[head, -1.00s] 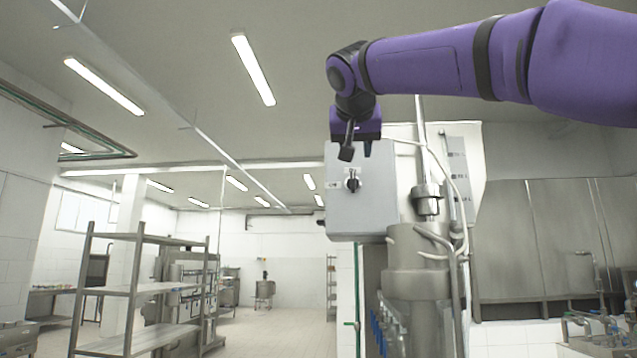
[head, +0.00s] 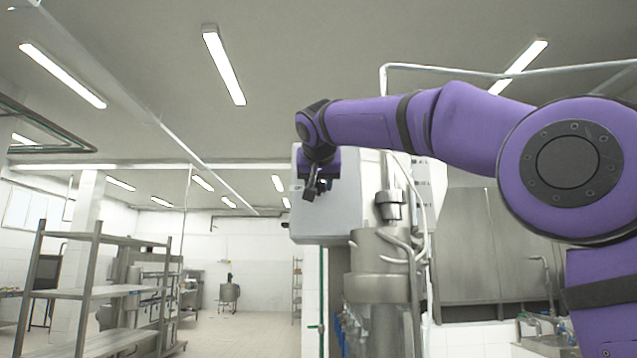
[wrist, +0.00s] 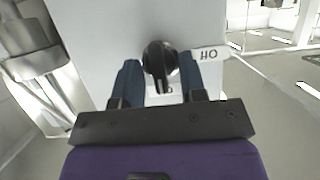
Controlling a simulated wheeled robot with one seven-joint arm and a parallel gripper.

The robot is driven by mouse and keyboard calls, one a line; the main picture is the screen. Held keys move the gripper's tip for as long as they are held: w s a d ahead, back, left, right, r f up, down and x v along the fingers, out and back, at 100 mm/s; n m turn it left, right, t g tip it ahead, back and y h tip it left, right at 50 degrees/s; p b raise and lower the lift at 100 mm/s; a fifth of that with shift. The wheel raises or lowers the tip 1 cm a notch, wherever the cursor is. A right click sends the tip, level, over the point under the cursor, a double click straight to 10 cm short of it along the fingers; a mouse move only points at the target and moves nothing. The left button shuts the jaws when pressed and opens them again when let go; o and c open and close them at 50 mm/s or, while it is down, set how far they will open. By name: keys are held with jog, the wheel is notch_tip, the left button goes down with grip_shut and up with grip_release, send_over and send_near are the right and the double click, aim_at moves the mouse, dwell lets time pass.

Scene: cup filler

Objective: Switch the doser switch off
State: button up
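The doser switch is a round black knob (wrist: 160,60) on the face of a light grey control box (head: 335,215). My gripper (head: 312,190) is in front of the box in the head view and hides the knob there. In the wrist view my gripper (wrist: 160,78) is open, with one blue-grey finger on each side of the knob. The left finger is very close to the knob; I cannot tell whether it touches. A white label (wrist: 207,54) with dark letters is right of the knob. Another label below it is partly hidden.
A steel doser tank (head: 378,285) with pipes and hoses stands below and right of the box. A steel shelf rack (head: 95,290) is at the left. Steel cabinets (head: 465,255) line the right wall.

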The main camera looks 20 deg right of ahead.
grip_shut()
jog(key=shift+a, duration=0.1)
dwell(0.3)
jog(key=n+h, duration=0.2)
jog(key=n, duration=0.1)
jog(key=shift+a+g, duration=0.15)
jog(key=shift+g, duration=0.15)
jog(key=n+h, duration=0.1)
jog(key=n, duration=0.2)
jog(key=n+h, duration=0.2)
jog(key=n, duration=0.1)
jog(key=f+n+t+h, duration=0.1)
jog(key=n+h, duration=0.1)
jog(key=n, duration=0.2)
jog(key=shift+w+a, duration=0.1)
jog(key=shift+a, duration=0.05)
jog(key=shift+n+t, duration=0.3)
jog(key=shift+n, duration=0.1)
